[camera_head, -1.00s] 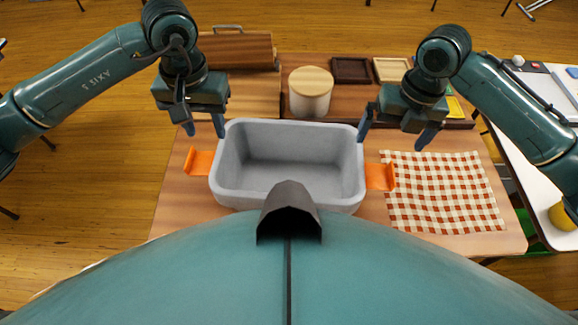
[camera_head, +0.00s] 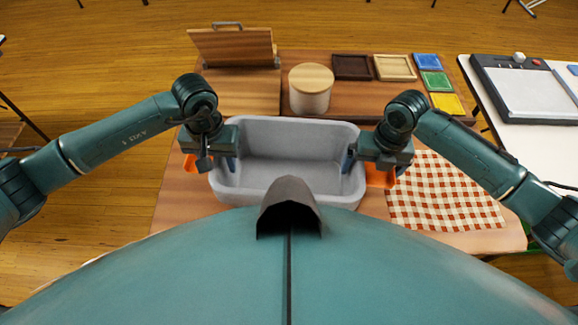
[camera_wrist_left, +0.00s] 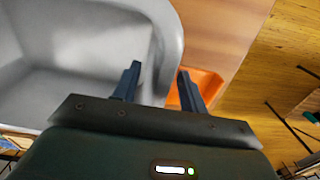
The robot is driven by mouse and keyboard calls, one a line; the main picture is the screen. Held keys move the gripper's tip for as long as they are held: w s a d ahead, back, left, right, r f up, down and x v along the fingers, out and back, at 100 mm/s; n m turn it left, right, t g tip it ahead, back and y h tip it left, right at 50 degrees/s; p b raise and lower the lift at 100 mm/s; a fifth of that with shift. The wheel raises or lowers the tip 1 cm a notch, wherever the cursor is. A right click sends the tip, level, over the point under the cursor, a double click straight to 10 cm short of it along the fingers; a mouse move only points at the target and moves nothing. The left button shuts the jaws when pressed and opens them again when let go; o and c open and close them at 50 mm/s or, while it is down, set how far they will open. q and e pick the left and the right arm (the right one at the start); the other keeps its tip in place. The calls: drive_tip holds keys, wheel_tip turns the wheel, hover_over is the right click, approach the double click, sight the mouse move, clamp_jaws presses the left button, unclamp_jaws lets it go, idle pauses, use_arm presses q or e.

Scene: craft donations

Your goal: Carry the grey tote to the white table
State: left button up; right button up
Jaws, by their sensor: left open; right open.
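The grey tote (camera_head: 290,123) stands empty and upright on the wooden table, with an orange handle at each end. My left gripper (camera_head: 217,164) is open at its left end, fingers pointing down. In the left wrist view the open fingers (camera_wrist_left: 158,82) straddle the tote's end wall, one on the inner side and one by the orange handle (camera_wrist_left: 205,84). My right gripper (camera_head: 374,166) is open over the right end, partly hiding the right handle (camera_head: 380,178). The white table (camera_head: 520,145) is at the right edge.
A checked cloth (camera_head: 440,195) lies right of the tote.

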use_arm(q)
drive_tip(key=shift+c, duration=0.3)
use_arm(e)
drive_tip(key=shift+c, duration=0.2)
use_arm(q)
clamp_jaws()
use_arm(e)
drive_tip(key=c, duration=0.9)
drive_tip(key=shift+c, duration=0.9)
